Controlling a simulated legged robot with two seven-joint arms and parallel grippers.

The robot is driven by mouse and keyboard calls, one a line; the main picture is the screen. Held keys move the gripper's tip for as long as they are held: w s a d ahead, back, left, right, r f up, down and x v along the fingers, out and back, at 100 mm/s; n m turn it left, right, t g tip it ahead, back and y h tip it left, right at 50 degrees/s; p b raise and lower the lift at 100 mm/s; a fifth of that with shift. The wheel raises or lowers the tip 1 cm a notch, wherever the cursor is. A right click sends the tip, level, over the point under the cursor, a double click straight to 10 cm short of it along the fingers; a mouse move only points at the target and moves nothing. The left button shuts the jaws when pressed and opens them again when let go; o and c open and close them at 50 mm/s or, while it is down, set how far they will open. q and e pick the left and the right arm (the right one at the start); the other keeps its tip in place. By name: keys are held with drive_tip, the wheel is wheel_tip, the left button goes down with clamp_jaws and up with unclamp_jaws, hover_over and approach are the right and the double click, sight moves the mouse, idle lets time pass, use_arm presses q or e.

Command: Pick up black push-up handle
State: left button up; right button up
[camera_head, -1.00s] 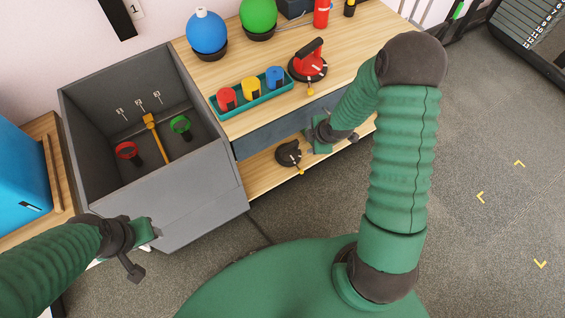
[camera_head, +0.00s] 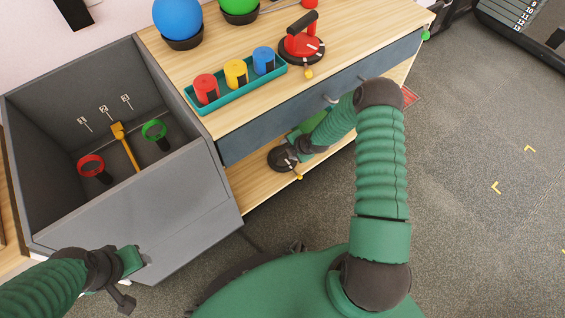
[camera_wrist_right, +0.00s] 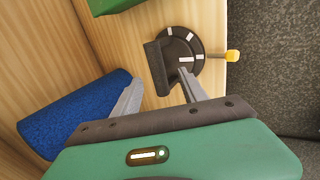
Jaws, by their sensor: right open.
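The black push-up handle (camera_head: 281,160) sits on the lower wooden shelf, partly covered by my right gripper (camera_head: 298,152) in the head view. In the right wrist view the handle (camera_wrist_right: 180,48) shows a round base with white marks, a dark grip bar and a yellow-tipped pin. My right gripper (camera_wrist_right: 160,77) is open there. The grip bar appears between its two fingertips, with one fingertip overlapping the base; contact cannot be told. My left gripper (camera_head: 132,262) is in front of the grey bin, away from the handle; its jaws are unclear.
A blue cylinder (camera_wrist_right: 72,112) lies on the shelf beside the right gripper. A blue-grey drawer front (camera_head: 310,105) is above the shelf. A red push-up handle (camera_head: 301,45) and a teal tray (camera_head: 238,92) stand on the top. The grey bin (camera_head: 150,215) is at left.

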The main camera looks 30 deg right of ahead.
drive_tip(key=b+x, duration=0.4)
drive_tip(key=x, duration=0.1)
drive_tip(key=shift+w+a, duration=0.1)
drive_tip(key=shift+a, duration=0.05)
drive_tip(key=shift+r, duration=0.15)
drive_tip(key=c, duration=1.1)
